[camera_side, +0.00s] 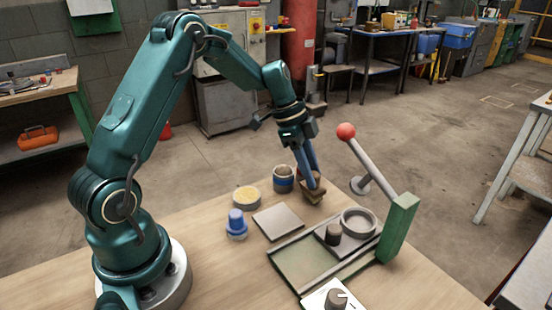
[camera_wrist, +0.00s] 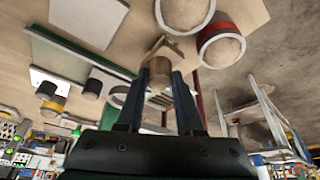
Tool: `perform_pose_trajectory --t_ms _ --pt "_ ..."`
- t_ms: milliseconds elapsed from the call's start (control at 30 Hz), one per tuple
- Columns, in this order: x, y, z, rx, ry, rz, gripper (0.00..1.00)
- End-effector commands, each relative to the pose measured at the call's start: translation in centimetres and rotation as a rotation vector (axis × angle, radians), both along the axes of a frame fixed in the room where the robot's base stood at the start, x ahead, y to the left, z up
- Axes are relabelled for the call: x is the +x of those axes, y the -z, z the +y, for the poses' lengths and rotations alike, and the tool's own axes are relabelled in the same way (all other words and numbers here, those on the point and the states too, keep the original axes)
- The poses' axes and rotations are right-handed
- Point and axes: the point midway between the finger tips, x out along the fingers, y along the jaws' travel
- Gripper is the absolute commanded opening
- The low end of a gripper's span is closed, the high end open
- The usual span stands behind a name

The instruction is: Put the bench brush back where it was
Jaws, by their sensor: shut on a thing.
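My gripper (camera_side: 313,182) is at the far side of the bench, pointing down, with its blue fingers shut on a small brown wooden thing, which I take as the bench brush (camera_side: 309,194). In the wrist view my gripper (camera_wrist: 162,78) has its fingers on either side of it, and a tan, angular wooden part (camera_wrist: 166,47) shows beyond the fingertips. The bristles cannot be made out. Whether the brush touches the bench top cannot be told.
A green-framed fixture (camera_side: 397,230) with a red-balled lever (camera_side: 346,131) stands at right.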

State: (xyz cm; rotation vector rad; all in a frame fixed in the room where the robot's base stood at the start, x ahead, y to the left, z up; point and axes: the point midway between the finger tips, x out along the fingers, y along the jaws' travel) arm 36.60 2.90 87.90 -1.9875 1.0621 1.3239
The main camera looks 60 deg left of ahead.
Motion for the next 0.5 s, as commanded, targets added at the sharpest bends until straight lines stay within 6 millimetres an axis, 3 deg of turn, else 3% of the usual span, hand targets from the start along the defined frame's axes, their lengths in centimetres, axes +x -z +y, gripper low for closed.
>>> perform_pose_trajectory --t_ms 467,500 --pt "-0.01 1.11 0.02 0.000 0.001 0.000 0.00" --pt "-0.01 1.07 0.03 0.001 0.001 -0.001 0.51"
